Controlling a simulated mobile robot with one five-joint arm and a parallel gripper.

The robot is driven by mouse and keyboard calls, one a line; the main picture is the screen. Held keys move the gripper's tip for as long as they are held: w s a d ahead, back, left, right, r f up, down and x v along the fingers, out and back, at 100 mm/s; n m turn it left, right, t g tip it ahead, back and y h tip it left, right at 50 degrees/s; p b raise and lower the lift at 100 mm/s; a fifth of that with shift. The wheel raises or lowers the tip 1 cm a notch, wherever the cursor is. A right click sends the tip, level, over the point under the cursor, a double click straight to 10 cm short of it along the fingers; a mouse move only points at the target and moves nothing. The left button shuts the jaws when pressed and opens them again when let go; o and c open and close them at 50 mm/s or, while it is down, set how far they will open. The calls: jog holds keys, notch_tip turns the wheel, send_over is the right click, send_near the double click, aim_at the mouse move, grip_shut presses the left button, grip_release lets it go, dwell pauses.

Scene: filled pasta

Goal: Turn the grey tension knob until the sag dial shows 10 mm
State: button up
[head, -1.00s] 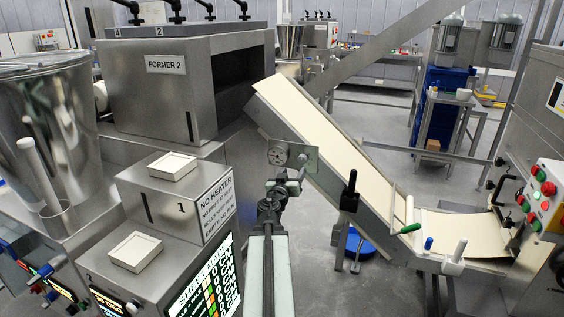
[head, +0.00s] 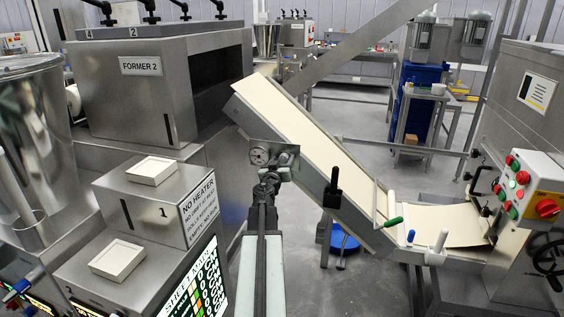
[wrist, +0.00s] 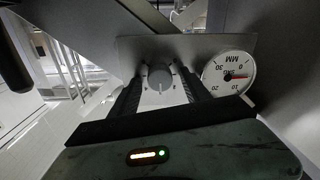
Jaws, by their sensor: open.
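The grey tension knob (wrist: 160,77) sits on a metal plate (wrist: 128,48) and has a pale pointer mark. My gripper (wrist: 161,90) is open, with one dark finger on each side of the knob; I cannot tell whether either touches it. The round white sag dial (wrist: 216,80) is just right of the fingers, upside down in the wrist view. Its red needle points to the right of that picture; the exact reading is too small to tell.
The sloping cream conveyor (head: 310,130) rises behind my gripper. A black handle (head: 332,188) stands on its side rail, to the right. The Former 2 housing (head: 140,100) and a box with a lit screen (head: 200,285) stand to the left. A blue round object (head: 343,240) is on the floor.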

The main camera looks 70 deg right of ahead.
grip_shut()
jog(key=shift+d, duration=0.1)
jog(key=shift+n, duration=0.4)
jog(key=n, duration=0.7)
jog(key=shift+n+p, duration=0.3)
jog(key=shift+p, duration=0.1)
jog(key=shift+w, duration=0.1)
